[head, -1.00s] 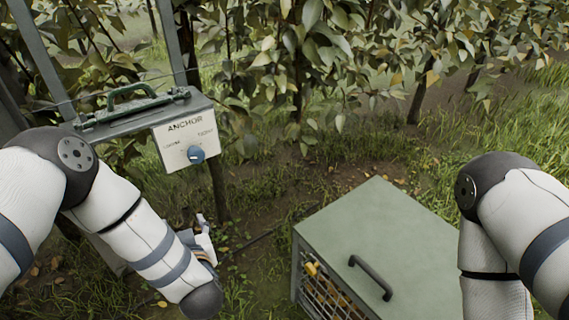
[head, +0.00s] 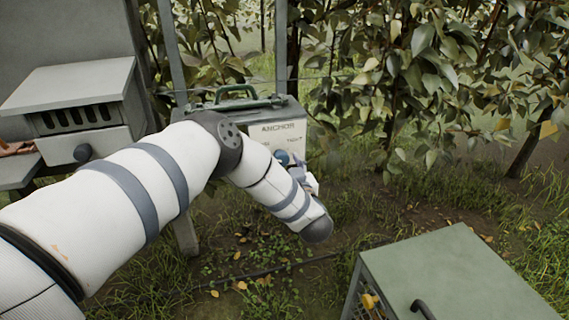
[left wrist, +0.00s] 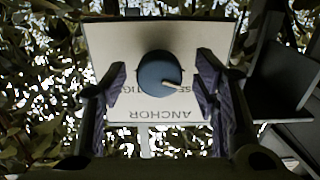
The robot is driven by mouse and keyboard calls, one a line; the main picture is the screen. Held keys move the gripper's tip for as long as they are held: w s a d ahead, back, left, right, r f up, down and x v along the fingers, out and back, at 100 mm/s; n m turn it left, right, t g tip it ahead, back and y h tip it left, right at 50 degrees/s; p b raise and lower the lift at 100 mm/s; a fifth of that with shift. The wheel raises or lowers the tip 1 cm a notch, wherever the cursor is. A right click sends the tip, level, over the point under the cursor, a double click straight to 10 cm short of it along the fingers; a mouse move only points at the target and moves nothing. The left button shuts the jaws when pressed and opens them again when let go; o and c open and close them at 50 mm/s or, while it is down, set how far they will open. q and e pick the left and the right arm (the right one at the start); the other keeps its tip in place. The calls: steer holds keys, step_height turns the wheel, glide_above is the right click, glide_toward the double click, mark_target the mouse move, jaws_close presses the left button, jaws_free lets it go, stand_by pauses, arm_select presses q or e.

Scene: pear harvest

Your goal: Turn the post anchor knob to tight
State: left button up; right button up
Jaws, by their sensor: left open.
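The anchor box (head: 262,131) has a pale front plate marked ANCHOR and a round blue knob (head: 281,157). In the left wrist view the plate (left wrist: 105,45) appears upside down. There the knob (left wrist: 158,72) shows a pale pointer line aimed right and slightly down, towards the letters "SE"; "TIG" shows on the other side. My left gripper (left wrist: 162,74) is open, with one dark finger on each side of the knob and gaps between. In the head view the left gripper (head: 303,176) is at the plate, partly hidden by my arm. My right gripper is out of view.
A green crate (head: 455,270) with a dark handle stands at the lower right. A grey cabinet with a vented box (head: 85,100) is at the left. Leafy trees (head: 430,60) fill the back. Open grass lies between box and crate.

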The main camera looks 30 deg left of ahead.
arm_select(q)
steer(key=shift+w, duration=0.1)
steer(key=c, duration=1.2)
